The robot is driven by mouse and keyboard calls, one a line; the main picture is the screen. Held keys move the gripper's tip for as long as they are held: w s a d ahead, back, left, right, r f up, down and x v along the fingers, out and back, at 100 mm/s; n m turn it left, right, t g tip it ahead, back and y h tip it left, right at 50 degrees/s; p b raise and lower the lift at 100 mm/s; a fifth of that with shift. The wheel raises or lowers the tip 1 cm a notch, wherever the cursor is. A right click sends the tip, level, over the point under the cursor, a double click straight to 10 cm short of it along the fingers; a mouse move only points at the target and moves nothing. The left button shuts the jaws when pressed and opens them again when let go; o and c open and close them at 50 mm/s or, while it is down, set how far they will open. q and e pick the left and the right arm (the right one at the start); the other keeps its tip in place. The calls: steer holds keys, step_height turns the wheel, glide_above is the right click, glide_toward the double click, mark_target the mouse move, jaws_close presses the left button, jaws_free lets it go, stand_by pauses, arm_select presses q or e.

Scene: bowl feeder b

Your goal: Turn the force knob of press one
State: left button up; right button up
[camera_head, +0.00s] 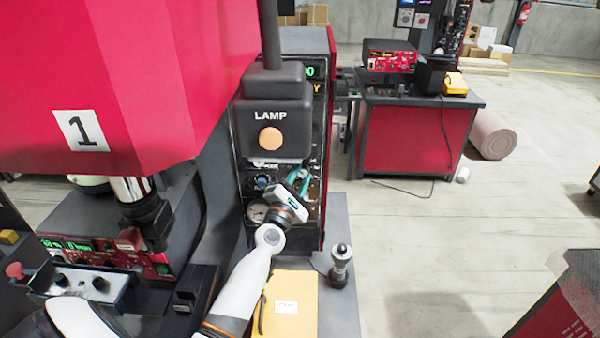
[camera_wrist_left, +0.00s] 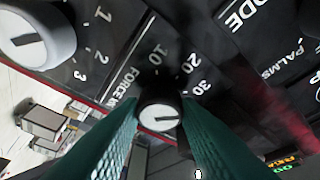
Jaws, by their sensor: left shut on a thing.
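The force knob (camera_wrist_left: 160,114) is a small round knob with a white face and a dark pointer line. It sits below the printed marks 10, 20 and 30 on the black panel (camera_wrist_left: 215,60) in the left wrist view. My left gripper (camera_wrist_left: 160,125) is shut on the knob, with one green ribbed finger on each side. In the head view my left gripper (camera_head: 297,183) reaches the front panel of the press cabinet (camera_head: 322,215), under the LAMP box (camera_head: 270,110). The knob is hidden there. Press one (camera_head: 130,70) is red with a "1" label. My right gripper is not in view.
A larger white-rimmed knob (camera_wrist_left: 35,35) with marks 1, 2, 3 is beside the force knob. A pressure gauge (camera_head: 257,212) is near my wrist.

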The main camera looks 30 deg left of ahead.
arm_select(q)
steer(key=shift+f, duration=0.1)
stand_by(0.4)
steer(key=o, duration=1)
steer(key=shift+c, duration=0.2)
steer(key=b+v, duration=0.3)
steer(key=v, duration=0.9)
